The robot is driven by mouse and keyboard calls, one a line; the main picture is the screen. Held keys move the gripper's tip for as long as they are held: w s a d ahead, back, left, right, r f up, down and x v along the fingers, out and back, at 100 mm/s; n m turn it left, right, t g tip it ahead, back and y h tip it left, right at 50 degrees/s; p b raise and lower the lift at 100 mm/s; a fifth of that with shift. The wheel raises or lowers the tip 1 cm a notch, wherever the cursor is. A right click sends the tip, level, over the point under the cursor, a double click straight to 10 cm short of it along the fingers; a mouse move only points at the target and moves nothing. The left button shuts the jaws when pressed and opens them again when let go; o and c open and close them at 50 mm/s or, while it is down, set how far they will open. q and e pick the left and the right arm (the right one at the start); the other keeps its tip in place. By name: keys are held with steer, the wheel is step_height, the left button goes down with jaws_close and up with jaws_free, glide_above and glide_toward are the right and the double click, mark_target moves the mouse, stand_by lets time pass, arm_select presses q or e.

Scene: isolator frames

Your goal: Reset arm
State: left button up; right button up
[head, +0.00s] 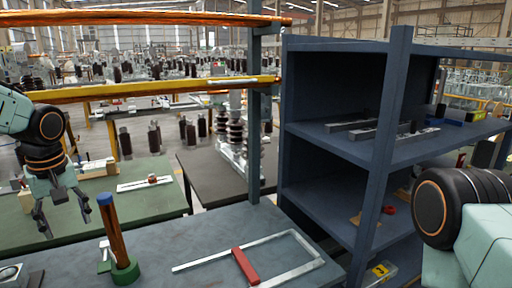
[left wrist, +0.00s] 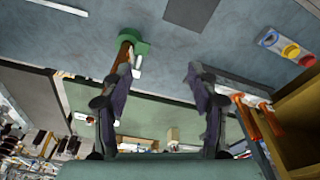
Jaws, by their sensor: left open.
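My left gripper (head: 66,228) hangs at the left of the head view, fingers pointing down, open and empty. It is left of a brown post with a blue top (head: 112,228) standing in a green base (head: 125,270) on the grey bench. In the left wrist view my left gripper (left wrist: 158,72) shows its two dark fingers spread apart with nothing between them. The green base (left wrist: 138,47) and brown post lie beyond the left finger there. My right arm shows only as a large link at the right of the head view; its gripper is out of frame.
A metal frame with a red bar (head: 245,266) lies on the grey bench (head: 190,245). A blue-grey shelf unit (head: 345,150) with metal parts stands at right. Orange and yellow rails (head: 150,92) cross behind. A brown box (left wrist: 300,120) is at right in the wrist view.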

arm_select(q)
steer(key=s+d+f+m+h, duration=0.1)
steer(key=s+d+f+m, duration=0.3)
steer(key=d+f, duration=0.6)
steer(key=s+d+f+m+h, duration=0.15)
steer(key=s+d+f, duration=0.45)
steer(key=f, duration=0.8)
steer(key=s+d+f+m, duration=0.1)
steer(key=s+f, duration=0.2)
steer(key=s, duration=0.5)
steer(key=s+d+f+m+g+y, duration=0.1)
steer(key=s+f+m, duration=0.15)
steer(key=s, duration=0.55)
steer(key=s+d+f, duration=0.1)
steer(key=s+f, duration=0.2)
steer(key=s, duration=0.5)
step_height(320, 180, down, 18)
steer(key=w+b, duration=0.1)
steer(key=b, duration=1.7)
steer(key=shift+w+f, duration=0.15)
steer(key=shift+w, duration=0.1)
arm_select(e)
step_height(320, 180, down, 18)
steer(key=shift+w+d, duration=0.15)
arm_select(q)
steer(key=shift+s, duration=0.1)
